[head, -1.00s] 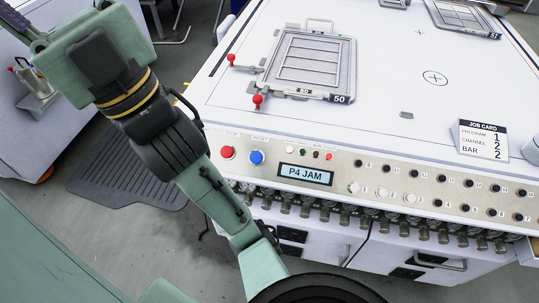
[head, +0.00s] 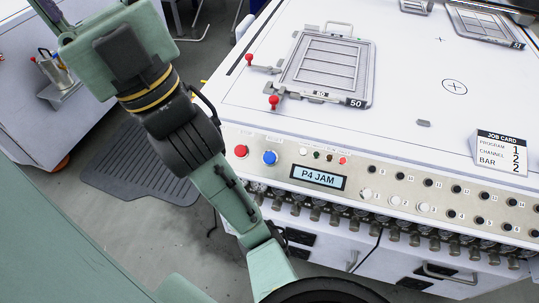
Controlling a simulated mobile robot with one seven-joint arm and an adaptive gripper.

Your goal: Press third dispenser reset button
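A steel control panel (head: 270,178) runs along the machine's front edge. Its display (head: 318,177) reads "P4 JAM". Two rows of small round buttons lie to the right of it. In the lower row, the first button (head: 366,195), second button (head: 395,200) and third button (head: 423,207) from the left are pale; the others are dark. The third seems to be labelled 3. I cannot tell from a label which control is the dispenser reset. A red button (head: 241,151) and a blue button (head: 270,157) sit at the panel's left. My gripper is not in view.
Nozzles hang in a row below the panel. The white machine top holds a framed plate (head: 326,68) with red-knobbed clamps and a job card (head: 501,153) reading program 1, channel 2, bar 2. My arm crosses the left side. A dark floor mat (head: 130,165) lies left.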

